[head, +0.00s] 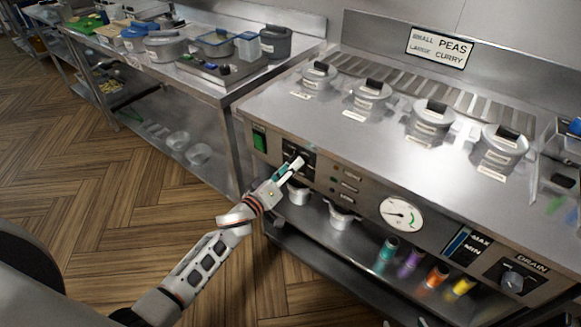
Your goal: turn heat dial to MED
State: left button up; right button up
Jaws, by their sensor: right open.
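The heat dial's likely place is the dark panel (308,153) on the range front, just right of the green switch. The dial itself is mostly hidden behind my left gripper, so its setting cannot be read. My left gripper (289,168) reaches up from the lower left, with its teal-tipped fingers at this panel. Whether the fingers touch or close around the dial cannot be told. My right gripper is not in view.
The green switch (259,141) is left of the panel. A round gauge (401,214) and a drain knob (512,281) are further right. Several lidded pots, including one pot (319,77), sit in the range top. Coloured bottles stand below. The wooden floor (100,200) is clear.

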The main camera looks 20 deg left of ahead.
dwell(0.3)
pick_arm(q)
jog(key=m+h+b, duration=0.1)
jog(key=m+b, duration=0.2)
jog(key=m, duration=2.1)
jog(key=shift+d, duration=0.2)
jog(key=shift+m+b, duration=0.3)
jog(key=o, duration=1.1)
